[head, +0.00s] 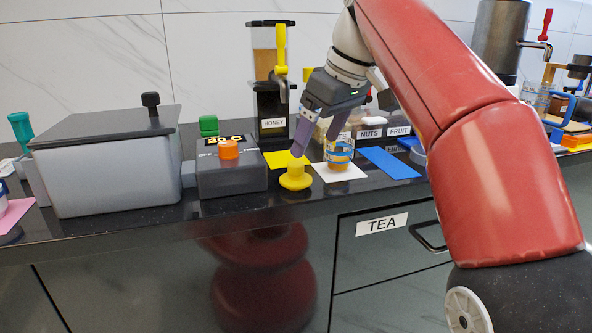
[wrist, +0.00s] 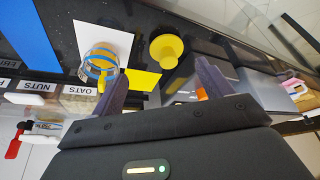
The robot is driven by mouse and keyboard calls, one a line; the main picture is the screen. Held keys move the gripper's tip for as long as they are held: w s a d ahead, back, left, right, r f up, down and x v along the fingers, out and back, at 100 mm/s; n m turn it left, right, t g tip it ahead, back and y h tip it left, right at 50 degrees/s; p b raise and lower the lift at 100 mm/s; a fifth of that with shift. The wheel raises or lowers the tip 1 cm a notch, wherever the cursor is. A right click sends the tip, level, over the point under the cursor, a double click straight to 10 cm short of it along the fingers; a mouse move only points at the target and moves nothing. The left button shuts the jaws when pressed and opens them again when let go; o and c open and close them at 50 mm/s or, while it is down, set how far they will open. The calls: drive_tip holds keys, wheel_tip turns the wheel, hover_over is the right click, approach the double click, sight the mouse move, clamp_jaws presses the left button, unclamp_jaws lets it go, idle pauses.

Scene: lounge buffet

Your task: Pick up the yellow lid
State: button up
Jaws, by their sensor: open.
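The yellow lid (head: 295,177) is a round disc with a raised knob. It sits on the dark counter near its front edge, between the grey box with an orange knob and a white card. It also shows in the wrist view (wrist: 167,50), ahead of and between the two fingers. My gripper (head: 316,136) is open and empty, above and just behind the lid, apart from it. It also shows in the wrist view (wrist: 156,82) with its fingers spread. One finger partly overlaps the glass jar in the head view.
The grey box (head: 232,177) stands close on the left. A yellow card (head: 278,158) lies behind, a blue card (head: 388,162) farther right. The honey dispenser (head: 271,105) stands at the back.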

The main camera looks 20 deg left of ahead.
sight(299, 164)
drive_tip(key=shift+a+f+n, duration=0.3)
drive_tip(key=shift+a, duration=0.35)
drive_tip(key=x, duration=0.2)
drive_tip(key=b+x, duration=0.1)
drive_tip(key=x, duration=0.3)
drive_tip(key=shift+s+a+f, duration=0.25)
drive_tip(key=shift+a+f, duration=0.05)
drive_tip(key=shift+f, duration=0.05)
drive_tip(key=c, duration=1.1)
